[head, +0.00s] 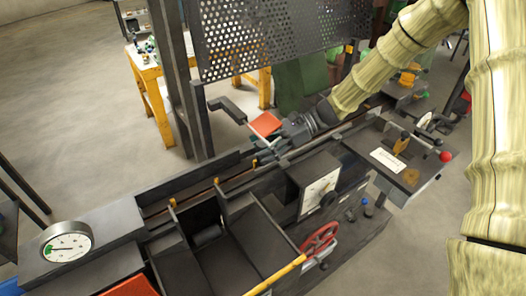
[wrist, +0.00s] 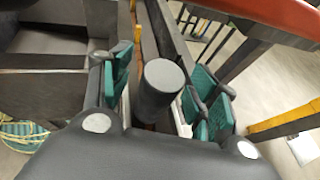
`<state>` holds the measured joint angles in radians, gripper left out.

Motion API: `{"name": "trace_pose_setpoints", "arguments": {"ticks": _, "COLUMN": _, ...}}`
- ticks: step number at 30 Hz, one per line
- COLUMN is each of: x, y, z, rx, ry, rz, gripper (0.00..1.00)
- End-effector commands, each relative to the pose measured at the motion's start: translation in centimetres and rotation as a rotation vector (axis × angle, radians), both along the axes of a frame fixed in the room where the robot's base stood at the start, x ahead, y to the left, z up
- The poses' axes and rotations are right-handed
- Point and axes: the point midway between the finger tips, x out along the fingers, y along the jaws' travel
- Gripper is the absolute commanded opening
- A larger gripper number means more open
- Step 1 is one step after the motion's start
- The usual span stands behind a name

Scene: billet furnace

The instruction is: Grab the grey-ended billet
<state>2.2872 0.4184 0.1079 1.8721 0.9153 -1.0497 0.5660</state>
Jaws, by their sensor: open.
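A dark grey billet (wrist: 158,95) with a round, lighter grey end stands out between my fingers in the wrist view. My gripper (wrist: 160,92) is open, with teal pads on either side of the billet; I cannot tell whether either pad touches it. In the head view my gripper (head: 266,156) is low over the far end of the long dark channel (head: 190,195). The billet cannot be made out there. Its lower part is hidden behind the gripper body in the wrist view.
A red plate (head: 265,125) is close beside my gripper. Yellow-tipped posts (head: 216,182) line the channel. A perforated screen (head: 270,35) stands behind. A dial box (head: 315,190), red handwheel (head: 319,239) and open bins (head: 238,255) are in front.

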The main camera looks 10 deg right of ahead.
Motion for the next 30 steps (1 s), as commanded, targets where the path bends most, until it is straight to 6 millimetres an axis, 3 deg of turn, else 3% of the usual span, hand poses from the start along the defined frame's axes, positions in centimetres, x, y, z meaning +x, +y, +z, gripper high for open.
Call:
{"name": "trace_pose_setpoints", "arguments": {"ticks": 4, "x": 0.0, "y": 0.0, "z": 0.0, "rx": 0.0, "ry": 0.0, "rz": 0.0, "gripper": 0.59}}
{"name": "trace_pose_setpoints", "arguments": {"ticks": 14, "x": 0.0, "y": 0.0, "z": 0.0, "rx": 0.0, "ry": 0.0, "rz": 0.0, "gripper": 0.0}}
{"name": "trace_pose_setpoints", "arguments": {"ticks": 30, "x": 0.1, "y": 0.0, "z": 1.1, "rx": 0.002, "ry": -0.002, "rz": 0.001, "gripper": 0.0}}
